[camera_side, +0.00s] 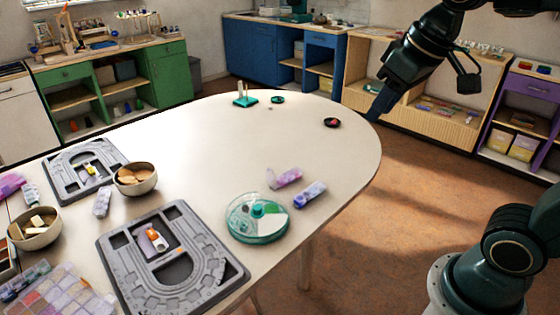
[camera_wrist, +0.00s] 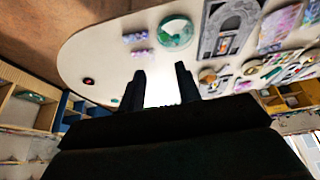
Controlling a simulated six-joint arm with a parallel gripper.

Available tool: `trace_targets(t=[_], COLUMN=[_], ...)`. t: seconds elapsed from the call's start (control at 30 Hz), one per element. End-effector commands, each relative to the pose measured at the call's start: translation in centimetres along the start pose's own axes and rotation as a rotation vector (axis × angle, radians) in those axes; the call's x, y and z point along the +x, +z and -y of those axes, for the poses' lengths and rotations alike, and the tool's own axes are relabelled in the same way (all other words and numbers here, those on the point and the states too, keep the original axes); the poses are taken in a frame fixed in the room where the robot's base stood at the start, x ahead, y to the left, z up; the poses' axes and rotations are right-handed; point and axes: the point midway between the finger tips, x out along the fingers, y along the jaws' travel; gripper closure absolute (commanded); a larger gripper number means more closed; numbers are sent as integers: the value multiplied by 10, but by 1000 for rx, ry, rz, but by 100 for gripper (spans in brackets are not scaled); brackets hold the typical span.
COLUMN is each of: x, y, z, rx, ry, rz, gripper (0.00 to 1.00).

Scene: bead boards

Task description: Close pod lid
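A pink-purple pod (camera_side: 287,178) lies on the table with a clear flap, apparently its lid, standing up at its left end. A blue-purple pod (camera_side: 310,194) lies just beside it and looks shut. In the wrist view the pink pod (camera_wrist: 142,53) and the blue pod (camera_wrist: 135,37) show small, beyond my fingers; the lid is too small to make out there. My gripper (camera_side: 374,117) hangs over the table's far right edge in the side view, well apart from both pods. In the wrist view my gripper (camera_wrist: 161,88) has its two dark fingers apart with nothing between them.
A round green-and-clear container (camera_side: 257,222) stands near the pods. A small dark dish (camera_side: 332,122) and a teal stand (camera_side: 245,100) are toward the back. Grey bead boards (camera_side: 215,268), bowls (camera_side: 135,189) and a compartment box (camera_side: 60,290) fill the left. The table's middle is clear.

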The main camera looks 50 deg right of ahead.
Motion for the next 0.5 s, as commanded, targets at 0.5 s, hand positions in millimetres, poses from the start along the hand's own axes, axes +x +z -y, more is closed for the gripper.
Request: trace_targets(t=[0.5], x=[34], y=[-125], z=[-14], rx=[21], ry=[11], rz=[106], gripper=[66])
